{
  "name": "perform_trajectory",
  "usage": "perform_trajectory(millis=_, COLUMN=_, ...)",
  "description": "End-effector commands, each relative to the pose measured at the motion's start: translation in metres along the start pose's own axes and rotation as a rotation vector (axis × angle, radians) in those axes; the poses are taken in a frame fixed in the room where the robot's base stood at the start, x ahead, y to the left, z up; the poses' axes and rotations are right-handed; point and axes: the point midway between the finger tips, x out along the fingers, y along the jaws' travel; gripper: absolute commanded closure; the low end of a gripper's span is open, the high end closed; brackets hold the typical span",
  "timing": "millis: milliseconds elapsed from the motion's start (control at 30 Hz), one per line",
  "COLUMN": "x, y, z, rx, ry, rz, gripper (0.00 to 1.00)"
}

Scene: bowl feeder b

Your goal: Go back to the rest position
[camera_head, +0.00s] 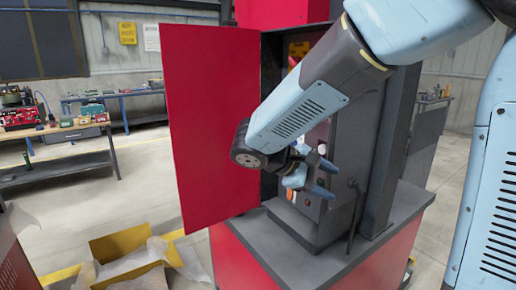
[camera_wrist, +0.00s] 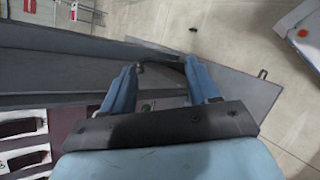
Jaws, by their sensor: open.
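My gripper (camera_head: 327,178) is in front of the grey machine column, at the opening of the red cabinet. Its two blue fingers are spread apart. In the wrist view my gripper (camera_wrist: 160,72) also shows open, with nothing between the fingertips. My arm reaches in from the upper right of the head view and hides part of the cabinet's inside. Whether the fingers touch the machine cannot be told.
The red cabinet door (camera_head: 212,120) stands open left of my gripper. A dark grey machine base (camera_head: 385,240) lies below, with a thin bent rod (camera_head: 354,215) beside the column. Workbenches (camera_head: 60,135) and an open cardboard box (camera_head: 125,245) are to the left.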

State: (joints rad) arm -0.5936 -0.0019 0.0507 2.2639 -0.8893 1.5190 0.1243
Motion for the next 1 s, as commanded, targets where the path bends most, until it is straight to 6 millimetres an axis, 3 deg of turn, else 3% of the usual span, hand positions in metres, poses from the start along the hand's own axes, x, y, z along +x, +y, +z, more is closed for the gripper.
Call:
perform_trajectory(millis=100, x=0.019, y=-0.006, z=0.029, rx=0.090, ry=0.046, rz=-0.145, gripper=0.40)
perform_trajectory(millis=400, x=0.040, y=-0.030, z=0.081, rx=0.346, ry=0.207, rz=-0.456, gripper=0.40)
perform_trajectory(millis=700, x=0.039, y=-0.048, z=0.117, rx=0.663, ry=0.408, rz=-0.683, gripper=0.40)
perform_trajectory(millis=1000, x=0.027, y=-0.051, z=0.141, rx=0.964, ry=0.605, rz=-0.800, gripper=0.40)
